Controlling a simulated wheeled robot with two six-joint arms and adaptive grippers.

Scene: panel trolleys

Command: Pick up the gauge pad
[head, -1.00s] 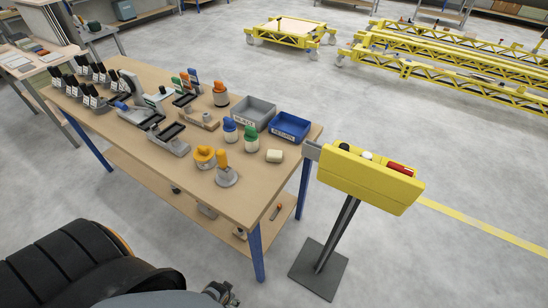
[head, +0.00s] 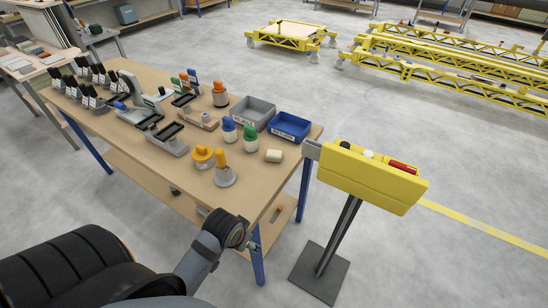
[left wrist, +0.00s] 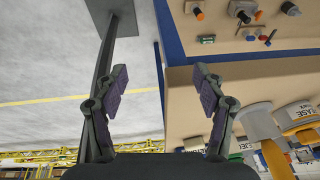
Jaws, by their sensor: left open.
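I cannot tell for certain which thing is the gauge pad. A small cream block (head: 274,156) lies near the bench's right end, in front of the blue bin. A grey cone-shaped tool with an orange handle (head: 223,168) and an orange-topped piece (head: 203,157) stand left of it. My left arm (head: 205,248) reaches up to the bench's front edge in the head view. In the left wrist view my left gripper (left wrist: 160,88) is open, with nothing between its fingers, beside the bench's edge. My right gripper is not in view.
A yellow box on a post (head: 368,182) stands right. A lower shelf (head: 283,214) holds small parts.

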